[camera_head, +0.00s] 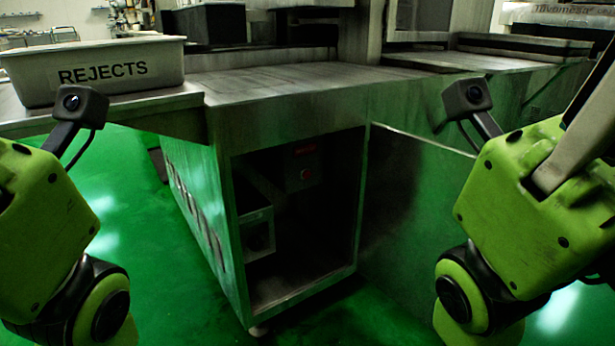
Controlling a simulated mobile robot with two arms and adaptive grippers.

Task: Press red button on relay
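A red button (306,174) sits on a small grey relay box (301,167) inside the open, dark cabinet under the steel machine. The box is mounted toward the back of the cabinet and has a small red label above the button. My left arm is at the left edge and my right arm at the right edge, each with a small wrist camera on top. Both arms are outside the cabinet, apart from the button. The fingers of both grippers are out of sight.
The cabinet's door (415,215) stands open to the right. A grey box (257,232) is inside at the left. A REJECTS bin (115,72) stands on the steel table at the upper left. Green floor (150,240) is clear before the cabinet.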

